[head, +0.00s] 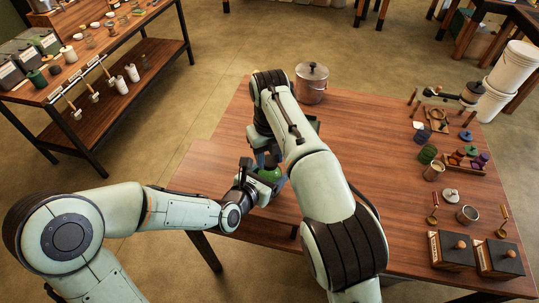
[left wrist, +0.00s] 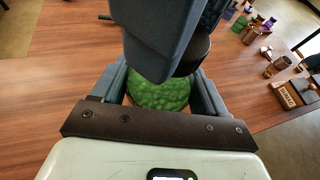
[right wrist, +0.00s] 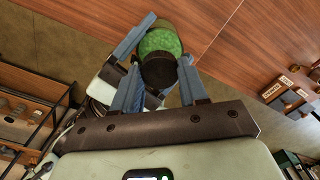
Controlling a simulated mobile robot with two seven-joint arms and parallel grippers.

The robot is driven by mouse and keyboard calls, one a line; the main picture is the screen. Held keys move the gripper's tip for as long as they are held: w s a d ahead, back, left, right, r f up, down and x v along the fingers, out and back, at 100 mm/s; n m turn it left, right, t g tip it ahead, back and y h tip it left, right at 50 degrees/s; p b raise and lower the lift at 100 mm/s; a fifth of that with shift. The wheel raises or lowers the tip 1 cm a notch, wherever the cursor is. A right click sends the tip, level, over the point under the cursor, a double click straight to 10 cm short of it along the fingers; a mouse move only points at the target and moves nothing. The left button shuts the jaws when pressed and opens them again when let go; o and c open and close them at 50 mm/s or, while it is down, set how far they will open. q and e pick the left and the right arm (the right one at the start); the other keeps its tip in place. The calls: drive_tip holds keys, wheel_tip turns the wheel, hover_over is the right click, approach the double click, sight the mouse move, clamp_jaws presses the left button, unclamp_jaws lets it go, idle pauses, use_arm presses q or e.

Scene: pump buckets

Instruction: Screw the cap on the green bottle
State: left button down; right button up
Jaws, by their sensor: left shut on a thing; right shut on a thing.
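The green bottle (head: 268,174) is at the near left part of the table, partly hidden by my arms. My left gripper (left wrist: 162,90) is shut around the green body of the bottle (left wrist: 158,93). My right gripper (right wrist: 159,72) is over the bottle's top, shut on a dark round cap (right wrist: 159,72). In the right wrist view the cap lies in front of the green bottle (right wrist: 159,41), lined up with its top. The cap also shows in the left wrist view (left wrist: 196,54), partly behind a right finger. Whether cap and neck touch is hidden.
A lidded metal pot (head: 312,84) stands at the table's back edge. Jars, a rack of coloured pieces (head: 466,158) and two dark boxes (head: 452,250) fill the right side. White buckets (head: 514,68) stand beyond it. The middle of the table (head: 365,140) is clear.

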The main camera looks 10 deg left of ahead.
drive_tip(key=o, duration=1)
drive_tip(key=shift+r, duration=2.25)
drive_tip(key=shift+c, duration=0.4)
